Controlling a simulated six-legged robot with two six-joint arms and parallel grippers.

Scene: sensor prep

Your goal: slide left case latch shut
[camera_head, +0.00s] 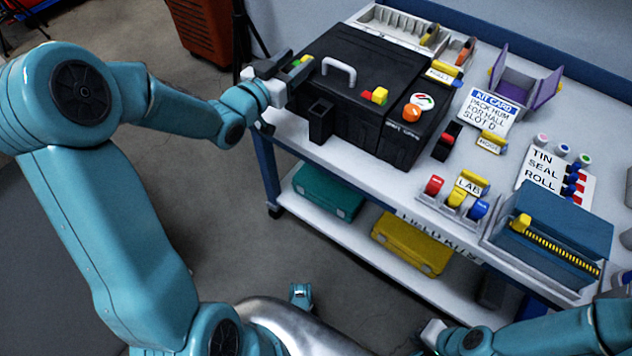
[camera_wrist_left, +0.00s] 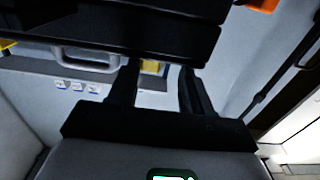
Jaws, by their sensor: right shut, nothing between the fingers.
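The black case (camera_head: 335,85) lies closed on the cart top, with a light handle (camera_head: 340,70) on its lid. The left latch (camera_head: 298,63), with green and yellow parts, is at the case's left end. The other latch (camera_head: 377,96), red and yellow, is at the front. My left gripper (camera_head: 283,72) is at the left latch, partly overlapping it; contact cannot be told. In the left wrist view its two dark fingers (camera_wrist_left: 158,85) stand apart, with a yellow piece (camera_wrist_left: 151,67) beyond the gap. My right gripper (camera_head: 432,333) is shut and empty, low in the picture.
A black square holder (camera_head: 320,120) stands at the case's front left. A kit card (camera_head: 487,112), a purple open box (camera_head: 520,88) and a blue case (camera_head: 560,225) are to the right. The lower shelf (camera_head: 345,235) holds teal and yellow cases. Floor is free below left.

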